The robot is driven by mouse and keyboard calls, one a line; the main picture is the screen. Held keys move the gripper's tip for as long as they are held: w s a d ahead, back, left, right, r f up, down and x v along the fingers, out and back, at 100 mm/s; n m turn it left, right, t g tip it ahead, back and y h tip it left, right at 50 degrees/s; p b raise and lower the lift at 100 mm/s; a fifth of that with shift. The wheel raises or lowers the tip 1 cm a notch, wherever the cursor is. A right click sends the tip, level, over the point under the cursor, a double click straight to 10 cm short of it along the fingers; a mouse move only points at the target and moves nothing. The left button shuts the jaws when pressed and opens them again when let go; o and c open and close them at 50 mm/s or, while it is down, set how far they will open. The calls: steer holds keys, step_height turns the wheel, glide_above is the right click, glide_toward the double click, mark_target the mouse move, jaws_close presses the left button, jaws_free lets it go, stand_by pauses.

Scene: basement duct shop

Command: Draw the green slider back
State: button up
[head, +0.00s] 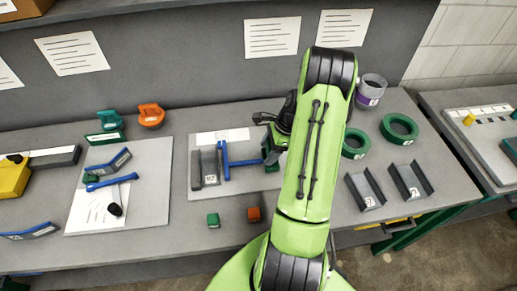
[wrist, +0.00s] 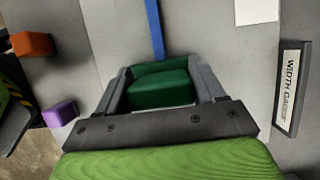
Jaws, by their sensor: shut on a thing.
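The green slider (wrist: 160,88) is a dark green block between the two grey fingers of my gripper (wrist: 160,74) in the wrist view. The fingers are shut on it from both sides. A blue bar (wrist: 155,28) runs away from just beyond the slider. In the head view my gripper (head: 272,150) is at the right part of a grey board (head: 225,185), at the right end of the blue T-shaped bar (head: 240,162). My arm hides much of the gripper there, and only a bit of the slider (head: 271,168) shows.
A green cube (head: 213,220) and an orange cube (head: 253,214) stand in front of the board. A grey channel (head: 208,166) sits on its left part. Green tape rolls (head: 399,127) and grey channels (head: 410,181) lie right of my arm. A width gauge (wrist: 291,88) lies right in the wrist view.

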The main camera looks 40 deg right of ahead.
steer(key=s+d, duration=0.1)
steer(key=d, duration=0.1)
steer(key=s+d, duration=0.1)
steer(key=d, duration=0.1)
steer(key=s+d+p, duration=0.1)
steer(key=d, duration=0.1)
steer(key=shift+s, duration=0.4)
steer(key=o, duration=1.4)
steer(key=shift+s, duration=0.15)
steer(key=shift+r, duration=0.1)
steer(key=p+v, duration=0.2)
steer(key=v, duration=1.3)
steer(key=shift+r, duration=0.35)
